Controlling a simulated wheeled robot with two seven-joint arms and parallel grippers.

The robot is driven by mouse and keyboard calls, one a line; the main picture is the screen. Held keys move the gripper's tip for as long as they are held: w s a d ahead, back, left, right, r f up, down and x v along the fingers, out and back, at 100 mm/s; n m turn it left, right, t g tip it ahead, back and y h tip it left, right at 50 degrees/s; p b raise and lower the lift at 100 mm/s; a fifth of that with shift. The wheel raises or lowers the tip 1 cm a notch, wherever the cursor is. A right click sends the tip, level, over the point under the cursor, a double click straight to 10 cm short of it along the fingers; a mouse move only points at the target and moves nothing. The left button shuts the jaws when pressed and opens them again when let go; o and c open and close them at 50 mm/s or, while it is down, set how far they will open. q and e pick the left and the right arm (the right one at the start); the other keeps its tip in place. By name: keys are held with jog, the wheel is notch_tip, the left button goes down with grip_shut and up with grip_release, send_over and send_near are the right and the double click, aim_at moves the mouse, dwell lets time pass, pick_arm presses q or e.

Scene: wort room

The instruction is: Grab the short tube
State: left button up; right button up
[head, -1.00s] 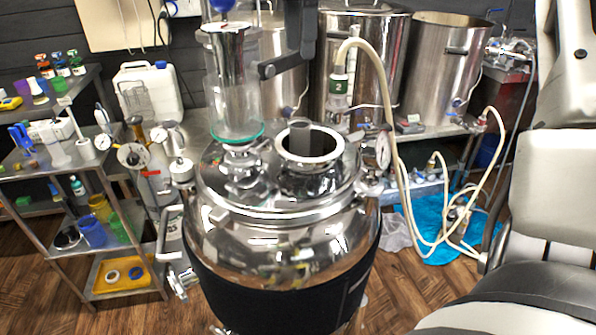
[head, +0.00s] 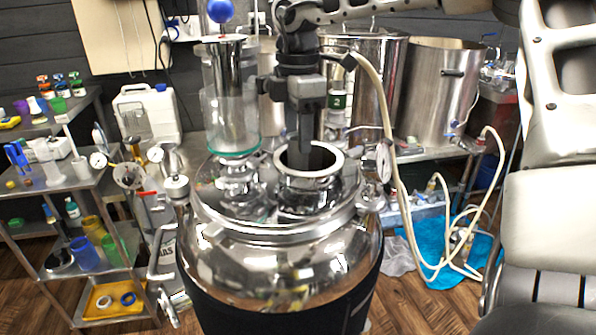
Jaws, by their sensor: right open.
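The short steel tube (head: 338,163), a wide open-topped collar with a bright rim, stands upright on the lid of the steel vessel; I take it to be the short tube. My right gripper (head: 304,150) comes down from above on the arm that enters from the right. Its dark jaws point down at the tube's mouth and overlap the opening in the picture. The jaws are open, but I cannot tell whether they touch the rim. The lower jaw ends and the inside of the tube are partly hidden. My left gripper is not in view.
A tall glass cylinder (head: 231,120) with a blue ball on top stands on the lid just left of the jaws. A gauge (head: 384,160) sits to the right. A pale hose (head: 385,110) hangs behind. A cluttered shelf cart (head: 60,186) stands at left.

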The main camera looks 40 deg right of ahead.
aim_at(298, 155)
notch_tip(298, 155, down, 5)
jog(key=c, duration=0.6)
jog(key=shift+c, duration=0.2)
jog(key=shift+r, duration=0.2)
